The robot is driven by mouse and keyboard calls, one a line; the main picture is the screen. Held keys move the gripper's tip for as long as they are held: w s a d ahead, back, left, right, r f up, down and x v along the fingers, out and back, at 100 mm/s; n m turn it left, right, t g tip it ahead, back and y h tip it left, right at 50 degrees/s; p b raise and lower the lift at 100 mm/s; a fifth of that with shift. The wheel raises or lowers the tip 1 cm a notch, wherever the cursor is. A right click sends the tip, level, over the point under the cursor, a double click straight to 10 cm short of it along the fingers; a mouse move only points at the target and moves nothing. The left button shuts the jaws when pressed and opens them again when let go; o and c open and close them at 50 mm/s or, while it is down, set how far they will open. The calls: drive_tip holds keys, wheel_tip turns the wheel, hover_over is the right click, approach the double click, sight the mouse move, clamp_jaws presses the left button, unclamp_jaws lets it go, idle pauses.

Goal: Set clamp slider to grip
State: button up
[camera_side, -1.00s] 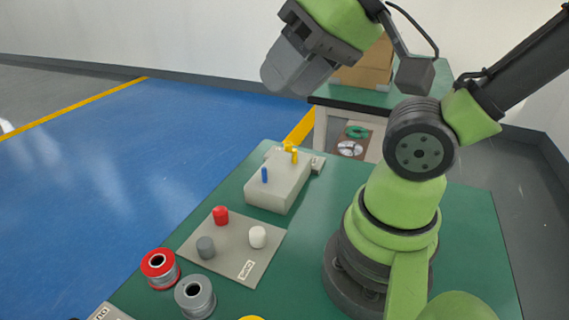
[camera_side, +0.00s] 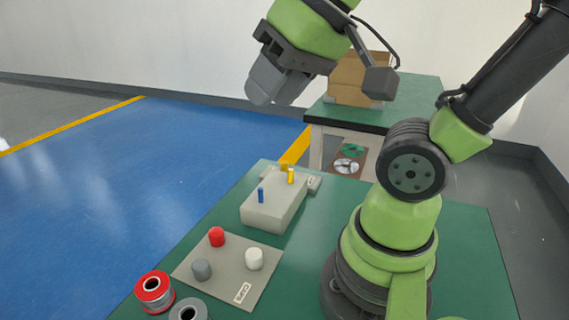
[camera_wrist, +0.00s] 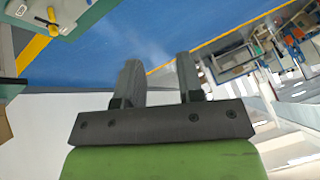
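The pale box-shaped unit (camera_side: 270,210) stands on the green table. A blue peg (camera_side: 261,195) and a yellow peg (camera_side: 291,176) stick up from its top; I cannot tell for sure which is the clamp slider or read its setting. In the wrist view, a yellow peg (camera_wrist: 52,16) shows at the upper left. My gripper (camera_side: 262,88) is raised well above the table, beyond and above the unit, touching nothing. In the wrist view, my gripper (camera_wrist: 158,78) has its two fingers apart with nothing between them.
A grey plate (camera_side: 225,280) carries red, grey and white knobs in front of the unit. A red spool (camera_side: 154,292) and a grey spool (camera_side: 190,310) stand near the front edge. A cardboard box (camera_side: 355,82) is on the table behind. Space around my gripper is clear.

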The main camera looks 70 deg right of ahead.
drive_tip(key=w+d+f+n+g+h, duration=0.1)
drive_tip(key=w+d+n+g, duration=0.1)
drive_tip(key=w+d, duration=0.55)
drive_tip(key=n+g, duration=0.4)
drive_tip(key=g, duration=0.1)
hover_over(285, 162)
wheel_tip(285, 162, down, 18)
drive_tip(key=shift+f, duration=0.1)
wheel_tip(285, 162, down, 10)
clamp_jaws()
